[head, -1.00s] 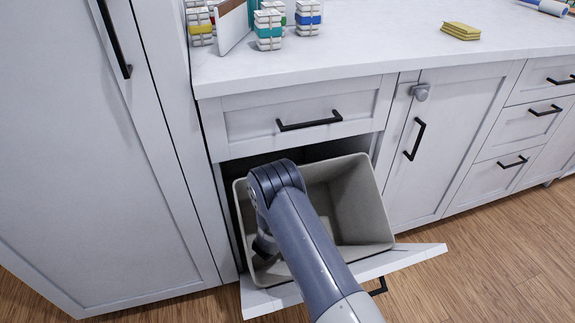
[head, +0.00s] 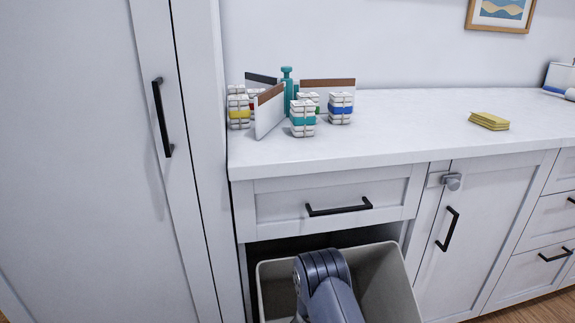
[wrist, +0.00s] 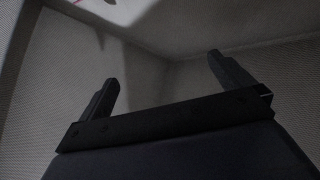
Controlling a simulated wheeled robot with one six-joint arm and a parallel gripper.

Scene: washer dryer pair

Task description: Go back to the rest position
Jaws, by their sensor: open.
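My gripper (wrist: 165,85) shows in the wrist view with its two dark fingers spread wide apart. Nothing is between them. Grey walls of the pull-out bin surround it in that view, so the gripper appears to be inside the bin. In the head view, my arm reaches down into the beige bin (head: 393,285) in the open pull-out cabinet. The gripper itself is hidden there, below the arm and the picture's lower edge.
Above the bin are a closed drawer with a black handle (head: 339,207) and the white counter (head: 400,140). Several banded stacks, white dividers, a teal bottle (head: 287,88) and yellow sponges (head: 489,121) stand on it. A tall cabinet (head: 80,150) is at left.

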